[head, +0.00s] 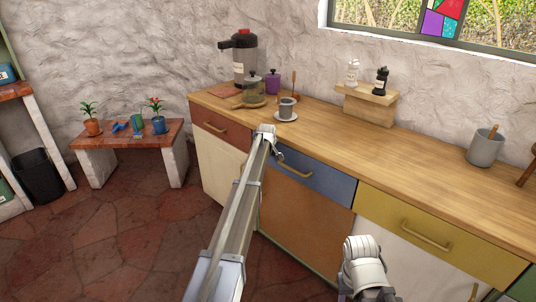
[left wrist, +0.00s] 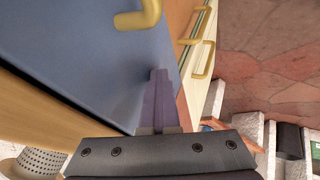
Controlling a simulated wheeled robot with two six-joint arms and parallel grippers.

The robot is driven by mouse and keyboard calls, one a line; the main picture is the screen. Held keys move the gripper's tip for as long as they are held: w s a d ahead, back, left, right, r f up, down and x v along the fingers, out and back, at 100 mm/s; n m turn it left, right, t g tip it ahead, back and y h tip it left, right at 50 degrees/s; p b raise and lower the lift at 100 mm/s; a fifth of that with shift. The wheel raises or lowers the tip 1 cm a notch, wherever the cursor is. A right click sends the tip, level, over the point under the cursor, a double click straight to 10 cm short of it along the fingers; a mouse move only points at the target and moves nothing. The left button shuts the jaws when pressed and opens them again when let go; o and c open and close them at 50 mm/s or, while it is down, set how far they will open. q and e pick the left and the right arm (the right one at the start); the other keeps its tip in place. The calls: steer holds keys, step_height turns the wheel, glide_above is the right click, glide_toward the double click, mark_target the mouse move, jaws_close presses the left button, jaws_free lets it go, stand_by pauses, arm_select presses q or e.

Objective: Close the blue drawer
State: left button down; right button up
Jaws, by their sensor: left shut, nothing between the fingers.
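The blue drawer (head: 322,183) is in the counter front between the red drawer and the yellow drawer. Its front looks about flush with its neighbours, with no clear gap under the worktop. Its brass handle (head: 295,173) also shows at the top of the left wrist view (left wrist: 140,16). My left gripper (head: 279,156) is at the upper left part of the blue front. In the left wrist view its fingers (left wrist: 159,98) are shut and empty, against or very close to the blue face; I cannot tell if they touch. My right arm shows at the bottom, its gripper out of view.
The wooden worktop (head: 400,150) holds a cup on a saucer (head: 286,116), a glass jar (head: 252,92), a dispenser (head: 243,58) and a grey pot (head: 485,149). The yellow drawer (head: 440,228) is to the right. The stone floor (head: 120,235) at left is clear.

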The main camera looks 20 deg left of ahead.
arm_select(q)
steer(key=shift+w+d+r, duration=0.1)
steer(key=shift+w, duration=0.25)
steer(key=s+r+p, duration=0.8)
steer(key=s, duration=0.2)
steer(key=shift+s+f, duration=0.1)
steer(key=s+d+m+g+h+p, duration=0.1)
steer(key=s+d+m+g+p, duration=0.2)
steer(key=s+d, duration=0.95)
steer(key=s+d+r+m+g+p, duration=0.1)
steer(key=s+d+m, duration=0.3)
steer(key=s, duration=0.6)
steer(key=s+d+r+m+g+p, duration=0.2)
steer(key=s+d+m, duration=0.2)
steer(key=s+d, duration=0.4)
steer(key=s+d+r+m+g+p, duration=0.1)
steer(key=s+d+m, duration=0.4)
steer(key=s, duration=0.9)
steer(key=shift+s+d+r+g+p, duration=0.15)
steer(key=shift+d+g+p, duration=0.15)
steer(key=shift+d+p, duration=0.4)
